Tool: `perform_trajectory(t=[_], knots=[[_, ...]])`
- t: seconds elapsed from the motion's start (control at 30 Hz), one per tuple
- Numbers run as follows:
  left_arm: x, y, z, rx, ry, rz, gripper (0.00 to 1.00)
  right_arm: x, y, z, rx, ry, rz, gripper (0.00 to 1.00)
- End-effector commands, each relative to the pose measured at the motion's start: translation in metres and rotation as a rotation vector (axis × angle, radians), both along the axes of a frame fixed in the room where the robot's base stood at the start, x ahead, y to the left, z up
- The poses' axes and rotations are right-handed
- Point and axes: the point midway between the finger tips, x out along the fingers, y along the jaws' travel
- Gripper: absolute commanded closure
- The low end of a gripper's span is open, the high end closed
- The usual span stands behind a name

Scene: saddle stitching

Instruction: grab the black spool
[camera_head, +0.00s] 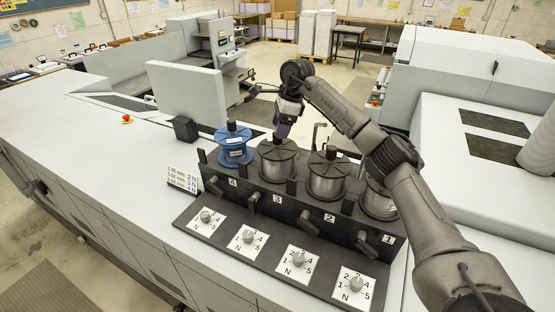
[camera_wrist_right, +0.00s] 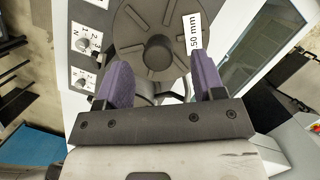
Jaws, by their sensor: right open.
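A spool with a dark top flange and silvery wire (camera_head: 279,162) sits at position 3 of the rack. My right gripper (camera_head: 281,131) is above it, pointing down, with purple fingers. In the right wrist view a dark round flange with a central knob (camera_wrist_right: 158,48) and a label ending in "50 mm" lies beyond the open fingers (camera_wrist_right: 160,78). The fingers stand apart on either side of the knob, with nothing visibly held. Similar dark-topped spools sit at position 2 (camera_head: 327,178) and position 1 (camera_head: 378,203), the latter partly hidden by my right arm. My left gripper is not in view.
A blue spool (camera_head: 233,147) stands at position 4, close beside the position 3 spool. Black posts rise between spools. The rack's front has levers and numbered dials (camera_head: 248,239). An upright grey panel (camera_head: 188,95) stands behind left. The white machine top at left is mostly clear.

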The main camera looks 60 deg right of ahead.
Motion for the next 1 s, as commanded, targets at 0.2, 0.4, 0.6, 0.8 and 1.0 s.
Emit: perform_trajectory(t=[0.2,0.4,0.6,0.8,1.0], knots=[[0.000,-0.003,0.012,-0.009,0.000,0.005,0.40,0.004,0.006,-0.022,0.000,0.006,0.001,0.38],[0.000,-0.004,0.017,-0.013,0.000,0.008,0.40,0.009,0.010,-0.042,0.001,0.003,0.001,0.38],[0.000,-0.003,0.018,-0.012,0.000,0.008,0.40,0.010,0.011,-0.048,0.001,0.001,0.000,0.38],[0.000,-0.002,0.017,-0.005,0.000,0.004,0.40,0.010,0.011,-0.048,0.000,0.000,0.000,0.42],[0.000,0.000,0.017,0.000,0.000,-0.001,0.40,0.010,0.011,-0.048,0.000,0.000,0.000,0.61]])
